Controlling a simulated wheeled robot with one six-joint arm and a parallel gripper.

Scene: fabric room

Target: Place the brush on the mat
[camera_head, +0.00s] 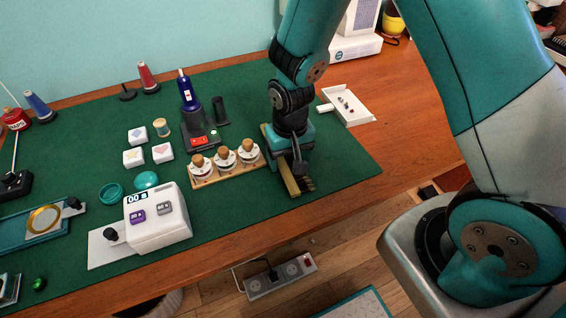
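The brush (291,186) has a long light wooden body and dark bristles along its right side. It is in the right part of the green mat (342,165), and I cannot tell whether it touches the mat or is held just above it. My gripper (298,166) points down right over the middle of the brush, with a dark finger in front of it. The gripper hides part of the brush. I cannot see whether the fingers are closed on it.
A wooden rack (228,175) with several corked jars stands just left of the brush. A white tray (348,103) with small parts lies behind right. A white device (157,218) stands front left. Bare mat shows right of the brush, and a power strip (280,278) lies on the floor.

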